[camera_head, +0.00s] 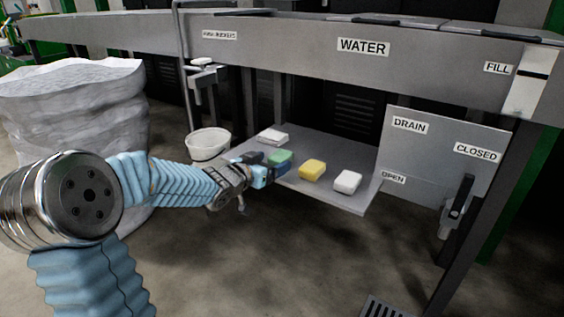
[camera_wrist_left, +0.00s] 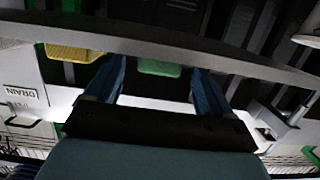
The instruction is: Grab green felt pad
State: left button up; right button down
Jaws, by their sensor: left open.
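The green felt pad (camera_head: 279,156) lies on a grey shelf (camera_head: 345,198) under the water trough, between a white pad and a yellow one. My left gripper (camera_head: 270,165) is at the shelf's front edge, right beside the green pad, and partly covers it. In the left wrist view, the two blue fingers (camera_wrist_left: 158,85) are spread apart and empty. The green pad (camera_wrist_left: 158,67) shows between and beyond their tips, partly cut off by the shelf edge. I cannot tell whether a finger touches it. My right gripper is not in view.
A yellow pad (camera_head: 313,169) and a white pad (camera_head: 347,181) lie to the right; another white pad (camera_head: 273,136) lies behind. A white bucket (camera_head: 208,144) stands left of the shelf. A drain panel with a lever (camera_head: 457,205) is at right.

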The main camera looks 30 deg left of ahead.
aim_at(281, 155)
pick_arm(q)
jog(key=x, duration=0.5)
jog(key=shift+w+r+b, duration=0.1)
jog(key=shift+w+b, duration=0.05)
jog(key=shift+b, duration=0.15)
jog(key=c, duration=1)
